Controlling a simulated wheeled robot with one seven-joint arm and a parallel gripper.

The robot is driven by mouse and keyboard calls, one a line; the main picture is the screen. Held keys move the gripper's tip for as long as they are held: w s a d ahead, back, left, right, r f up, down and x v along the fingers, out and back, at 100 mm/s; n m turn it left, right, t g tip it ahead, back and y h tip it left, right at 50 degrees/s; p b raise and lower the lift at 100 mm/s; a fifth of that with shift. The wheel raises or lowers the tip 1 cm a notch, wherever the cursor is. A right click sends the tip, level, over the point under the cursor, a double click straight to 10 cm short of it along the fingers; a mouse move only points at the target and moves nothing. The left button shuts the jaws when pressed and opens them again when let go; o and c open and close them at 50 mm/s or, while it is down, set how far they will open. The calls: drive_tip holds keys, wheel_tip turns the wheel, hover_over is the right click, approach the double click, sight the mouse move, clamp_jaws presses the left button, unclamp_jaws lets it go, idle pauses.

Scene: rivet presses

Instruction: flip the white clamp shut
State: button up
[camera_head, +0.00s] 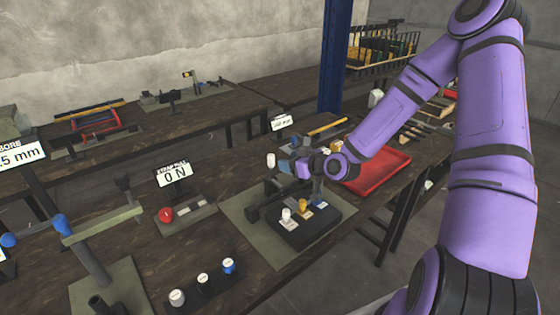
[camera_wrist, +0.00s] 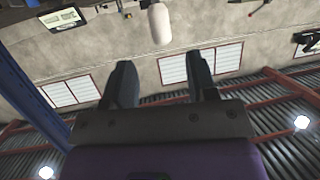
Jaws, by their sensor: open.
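A white rounded handle (camera_head: 271,160), which I take to be the white clamp's, stands upright on a dark fixture on the grey-green plate. In the wrist view the white handle (camera_wrist: 159,22) lies beyond my fingertips, roughly in line with the gap between them. My gripper (camera_head: 285,167) is just right of the handle in the head view, pointing left. In the wrist view my gripper (camera_wrist: 162,75) is open with nothing between its fingers. The clamp's lower parts are partly hidden behind my gripper and dark posts.
A black block (camera_head: 318,232) with white, yellow and blue knobs stands in front of my gripper. A red tray (camera_head: 382,172) lies to the right. A small sign (camera_head: 281,122) stands behind. A red-knobbed device and a "0 N" display (camera_head: 174,173) are at left.

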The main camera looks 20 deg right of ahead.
drive_tip(key=shift+v, duration=1.6)
drive_tip(key=s+d+r+m+g+h, duration=0.1)
drive_tip(key=s+r+g+h, duration=0.25)
drive_tip(key=s+r, duration=0.4)
drive_tip(key=s+d+r+m+g+h, duration=0.1)
drive_tip(key=s+r+g+h, duration=0.3)
drive_tip(key=r, duration=0.6)
drive_tip(key=s+a+r+m, duration=0.1)
drive_tip(key=s+r, duration=0.2)
drive_tip(key=s, duration=0.3)
drive_tip(key=s+r+m, duration=0.1)
drive_tip(key=s+r, duration=0.3)
drive_tip(key=s, duration=0.3)
drive_tip(key=s+a+r+m+y, duration=0.1)
drive_tip(key=s+r, duration=0.2)
drive_tip(key=s, duration=0.3)
drive_tip(key=shift+s+a+r, duration=0.2)
drive_tip(key=shift+s+a, duration=0.1)
drive_tip(key=shift+a, duration=0.1)
